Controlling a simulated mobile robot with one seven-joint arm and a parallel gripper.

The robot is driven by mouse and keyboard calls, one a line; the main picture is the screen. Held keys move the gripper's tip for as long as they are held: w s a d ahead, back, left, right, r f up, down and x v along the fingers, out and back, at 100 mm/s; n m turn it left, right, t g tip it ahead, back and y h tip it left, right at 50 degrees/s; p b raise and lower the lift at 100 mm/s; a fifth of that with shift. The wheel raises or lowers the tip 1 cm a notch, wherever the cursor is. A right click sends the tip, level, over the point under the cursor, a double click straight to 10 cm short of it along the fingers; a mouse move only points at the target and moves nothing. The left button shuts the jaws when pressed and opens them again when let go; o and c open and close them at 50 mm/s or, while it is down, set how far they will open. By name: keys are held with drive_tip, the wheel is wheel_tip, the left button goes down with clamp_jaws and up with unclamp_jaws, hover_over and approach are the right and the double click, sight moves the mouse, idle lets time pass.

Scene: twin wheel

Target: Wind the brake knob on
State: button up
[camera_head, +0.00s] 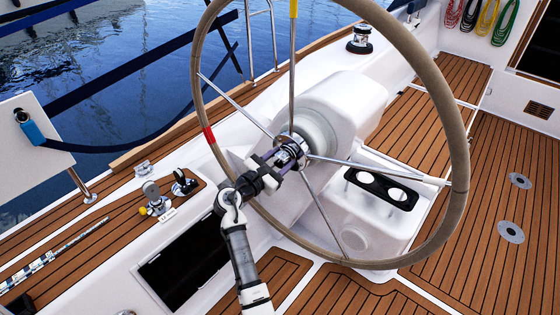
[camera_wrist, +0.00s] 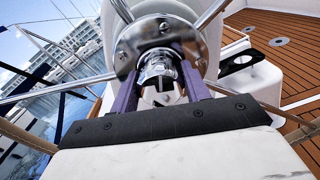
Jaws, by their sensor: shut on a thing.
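The brake knob (camera_wrist: 158,72) is a shiny metal knob at the hub of the large steering wheel, in the middle of the wrist view. The wheel (camera_head: 459,150) has a tan rim, metal spokes, a red band at the left and a yellow band at the top. My gripper (camera_head: 287,155) is at the hub, its purple fingers on either side of the knob. In the wrist view my gripper (camera_wrist: 160,70) is shut on the knob, which sits between the fingers in front of the round metal hub plate (camera_wrist: 125,57). The fingers partly hide the knob's sides.
The white pedestal (camera_head: 355,95) stands behind the wheel. A black cup holder (camera_head: 381,188) is at its lower right. Wheel spokes surround my gripper. A winch (camera_head: 360,40) stands at the back, and deck fittings (camera_head: 155,200) lie at the left. Teak deck lies open at the right.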

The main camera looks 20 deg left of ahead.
drive_tip(key=m, duration=0.2)
drive_tip(key=m+b, duration=0.1)
drive_tip(key=shift+f+m+b, duration=0.2)
drive_tip(key=shift+m+b, duration=0.1)
drive_tip(key=shift+m, duration=0.1)
drive_tip(key=m+b, duration=0.2)
drive_tip(key=m, duration=0.1)
drive_tip(key=shift+d+f+m, duration=0.1)
drive_tip(key=shift+m, duration=0.2)
drive_tip(key=m+b, duration=0.5)
drive_tip(key=m, duration=0.1)
drive_tip(key=shift+f, duration=0.15)
drive_tip(key=m+b, duration=0.6)
drive_tip(key=m, duration=0.1)
drive_tip(key=shift+f+m+b, duration=0.15)
drive_tip(key=shift+m+b, duration=0.15)
drive_tip(key=shift+b, duration=0.1)
drive_tip(key=m+b, duration=0.3)
drive_tip(key=m, duration=0.1)
drive_tip(key=shift+b, duration=0.35)
drive_tip(key=shift+m+b, duration=0.85)
drive_tip(key=shift+m, duration=0.25)
drive_tip(key=o, duration=1)
drive_tip(key=shift+r, duration=0.2)
